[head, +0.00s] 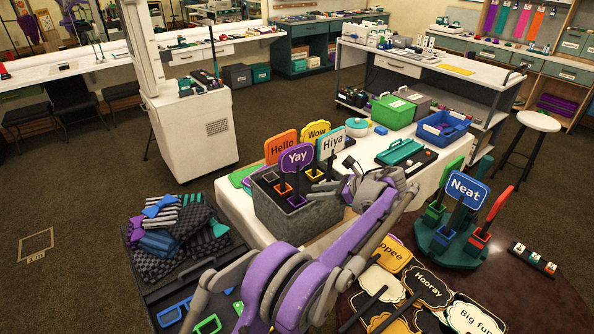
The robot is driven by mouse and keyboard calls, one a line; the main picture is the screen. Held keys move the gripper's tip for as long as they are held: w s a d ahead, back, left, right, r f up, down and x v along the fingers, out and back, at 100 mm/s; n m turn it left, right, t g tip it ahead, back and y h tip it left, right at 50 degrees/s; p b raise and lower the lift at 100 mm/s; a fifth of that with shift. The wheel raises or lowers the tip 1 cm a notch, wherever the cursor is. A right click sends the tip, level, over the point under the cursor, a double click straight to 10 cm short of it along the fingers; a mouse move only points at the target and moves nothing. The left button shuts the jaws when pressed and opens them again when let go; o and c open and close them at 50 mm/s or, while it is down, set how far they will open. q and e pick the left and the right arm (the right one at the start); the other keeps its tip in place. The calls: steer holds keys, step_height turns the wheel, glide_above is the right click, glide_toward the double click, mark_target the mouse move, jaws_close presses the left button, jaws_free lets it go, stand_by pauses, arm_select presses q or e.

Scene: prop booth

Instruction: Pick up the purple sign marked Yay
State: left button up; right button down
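The purple sign marked Yay (297,157) stands upright in the front of a grey speckled box (284,219) with square slots. Its dark stick goes down into a purple-rimmed slot. My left gripper (350,170) is to the right of the sign and apart from it, above the white table by the box's right side. Its fingers are small and partly hidden by my purple and grey arm, so its opening is unclear. My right gripper is not in view.
Signs Hello (281,146), Wow (317,132) and Hiya (332,143) stand close behind Yay in the same box. A green round stand holds a blue Neat sign (467,188) at right. Bow ties (160,206) lie left of the box.

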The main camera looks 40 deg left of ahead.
mark_target(297, 186)
arm_select(q)
steer(key=shift+m+g+y, duration=0.4)
steer(key=shift+y, duration=0.1)
steer(key=x, duration=0.4)
steer(key=w+x, duration=0.1)
steer(key=x, duration=0.2)
steer(key=w+p+x, duration=0.1)
steer(key=x, duration=0.3)
steer(key=shift+a, duration=0.5)
steer(key=shift+d, duration=0.1)
jaws_close()
